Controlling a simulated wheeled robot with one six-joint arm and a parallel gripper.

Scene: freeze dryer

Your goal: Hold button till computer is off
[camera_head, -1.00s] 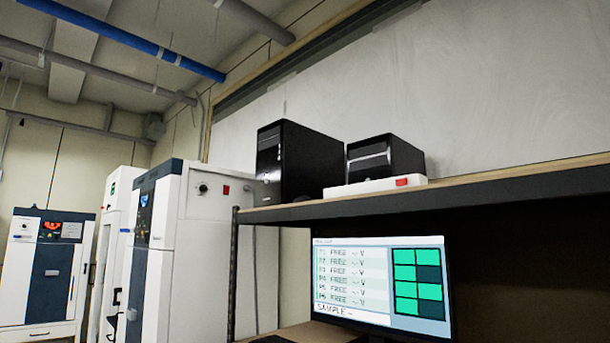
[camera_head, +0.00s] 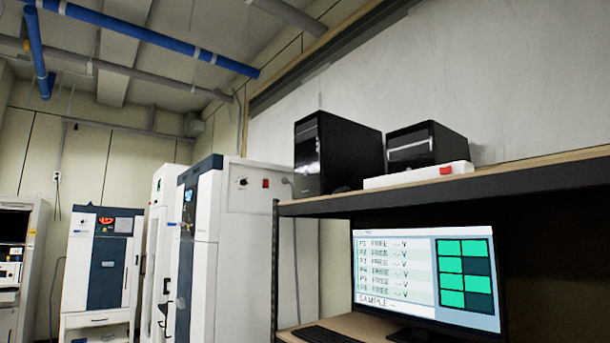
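A black computer tower (camera_head: 338,153) stands upright on the upper shelf, with its dark glossy front facing left. A smaller black box-shaped unit (camera_head: 428,146) sits to its right on a white base (camera_head: 416,175) that has a red part (camera_head: 446,170) at its right end. I cannot make out a power button on either unit. Below the shelf, a monitor (camera_head: 426,277) is lit, showing several text lines and green and dark blocks. My gripper is not in view.
The shelf's dark front edge (camera_head: 400,200) runs across above the monitor. A keyboard (camera_head: 325,335) lies on the desk below. White and dark-blue freeze dryer cabinets (camera_head: 200,250) stand to the left, with another cabinet (camera_head: 102,262) farther back. Blue pipes run along the ceiling.

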